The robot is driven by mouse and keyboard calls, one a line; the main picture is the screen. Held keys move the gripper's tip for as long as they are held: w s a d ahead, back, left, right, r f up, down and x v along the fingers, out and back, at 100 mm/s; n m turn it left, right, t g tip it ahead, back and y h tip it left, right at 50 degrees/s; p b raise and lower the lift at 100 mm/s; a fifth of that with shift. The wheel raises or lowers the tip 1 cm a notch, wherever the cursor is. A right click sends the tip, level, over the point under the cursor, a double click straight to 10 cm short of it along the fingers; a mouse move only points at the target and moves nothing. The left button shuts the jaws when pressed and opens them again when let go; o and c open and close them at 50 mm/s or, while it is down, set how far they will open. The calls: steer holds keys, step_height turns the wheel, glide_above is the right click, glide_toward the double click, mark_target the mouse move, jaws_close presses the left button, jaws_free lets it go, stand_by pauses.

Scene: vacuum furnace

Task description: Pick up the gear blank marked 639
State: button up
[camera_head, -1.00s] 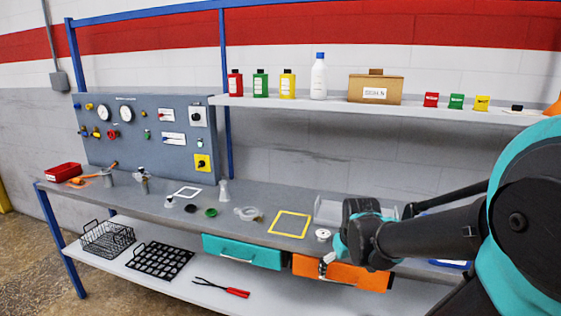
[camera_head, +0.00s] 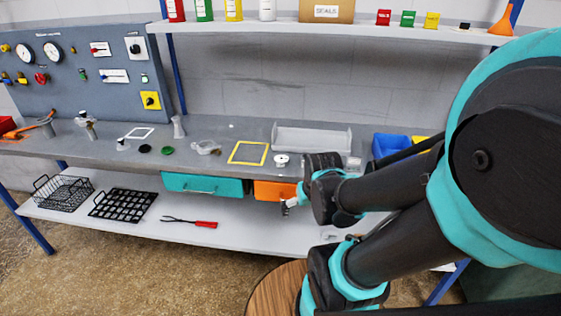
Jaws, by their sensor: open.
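No marking 639 can be read in this view, so I cannot tell which thing is the gear blank. A small white round piece with a dark centre (camera_head: 281,160) sits on the grey bench top (camera_head: 225,133), right of the yellow square frame (camera_head: 248,153). A black disc (camera_head: 145,149) and a green disc (camera_head: 168,151) lie farther left. My gripper (camera_head: 288,206) is small in view, in front of the orange drawer and below the bench top. It is open, and I see nothing held. My arm hides part of the bench's right side.
A clear tray (camera_head: 312,139) and a blue bin (camera_head: 390,145) stand at the bench's back right. The lower shelf holds a wire basket (camera_head: 62,192), a black grid tray (camera_head: 122,204) and red-handled tongs (camera_head: 204,224). A round wooden top (camera_head: 275,291) is at the bottom.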

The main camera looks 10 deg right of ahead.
steer(key=shift+c, duration=0.5)
steer(key=shift+w+r, duration=0.2)
steer(key=shift+c, duration=1.1)
steer(key=w+r+n, duration=0.1)
steer(key=w+r, duration=0.2)
steer(key=w, duration=0.1)
steer(key=w+a+r+g, duration=0.1)
steer(key=w+r, duration=0.3)
steer(key=w+r+n+g, duration=0.1)
steer(key=w+r, duration=0.3)
steer(key=shift+a+n, duration=0.25)
steer(key=shift+n, duration=0.05)
steer(key=shift+c, duration=1.4)
step_height(320, 180, up, 12)
steer(key=n+g, duration=0.2)
steer(key=n, duration=0.1)
glide_above(282, 158)
step_height(282, 158, down, 17)
steer(key=shift+a+f, duration=0.1)
